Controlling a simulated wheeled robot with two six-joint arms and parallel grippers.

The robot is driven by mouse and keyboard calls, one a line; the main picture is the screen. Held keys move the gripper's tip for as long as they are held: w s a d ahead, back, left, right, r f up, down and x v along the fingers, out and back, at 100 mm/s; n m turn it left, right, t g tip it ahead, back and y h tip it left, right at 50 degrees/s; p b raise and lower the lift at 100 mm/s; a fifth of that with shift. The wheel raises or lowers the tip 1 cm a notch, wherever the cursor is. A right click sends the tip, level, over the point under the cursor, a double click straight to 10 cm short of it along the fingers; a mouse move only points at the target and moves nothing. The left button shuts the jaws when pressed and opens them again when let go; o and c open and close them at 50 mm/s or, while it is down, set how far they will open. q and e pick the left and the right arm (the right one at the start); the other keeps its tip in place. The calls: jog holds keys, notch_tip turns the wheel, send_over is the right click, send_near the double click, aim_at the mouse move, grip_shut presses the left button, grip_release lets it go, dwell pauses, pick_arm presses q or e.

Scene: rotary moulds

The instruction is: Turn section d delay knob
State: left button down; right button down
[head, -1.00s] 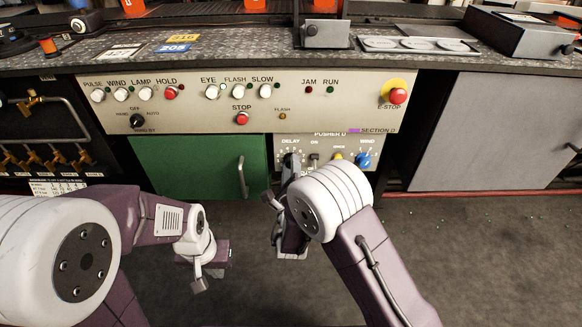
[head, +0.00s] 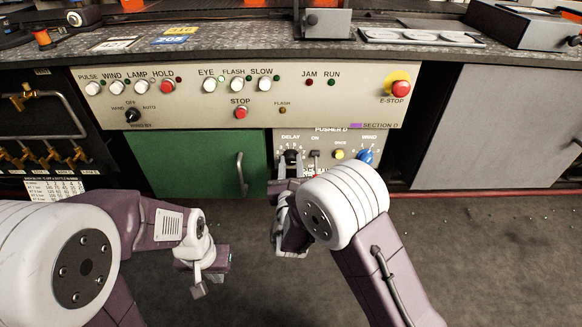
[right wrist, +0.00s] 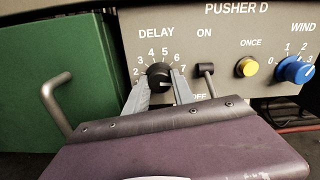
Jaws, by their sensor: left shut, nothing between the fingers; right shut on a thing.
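The black delay knob (head: 291,157) is on the Pusher D panel of section D, under the word DELAY. It also shows in the right wrist view (right wrist: 159,74), with a scale of numbers around it. My right gripper (right wrist: 164,86) is shut on the knob, one finger on each side of its lower part. The knob's pointer is too dark to read. In the head view my right gripper (head: 286,178) reaches up to the panel from below. My left gripper (head: 213,276) is shut and empty, low in front of the green door.
Right of the knob are a toggle switch (right wrist: 206,78), a yellow ONCE button (right wrist: 247,67) and a blue wind knob (right wrist: 294,70). The green door (head: 196,163) has a protruding handle (head: 240,174). A red E-STOP (head: 400,88) is at upper right.

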jog(key=m+b, duration=0.2)
jog(key=m, duration=0.1)
jog(key=m+b, duration=0.1)
jog(key=m, duration=0.1)
jog(key=shift+f+b, duration=0.3)
jog(key=shift+b, duration=0.1)
jog(key=shift+r+m+b, duration=0.1)
jog(key=shift+m+b, duration=1)
jog(key=shift+m, duration=0.3)
jog(key=c, duration=1.1)
grip_release()
jog(key=shift+r, duration=0.15)
jog(key=shift+o, duration=0.2)
jog(key=shift+s, duration=0.3)
jog(key=s+p, duration=0.3)
jog(key=s, duration=0.5)
jog(key=shift+s, duration=0.25)
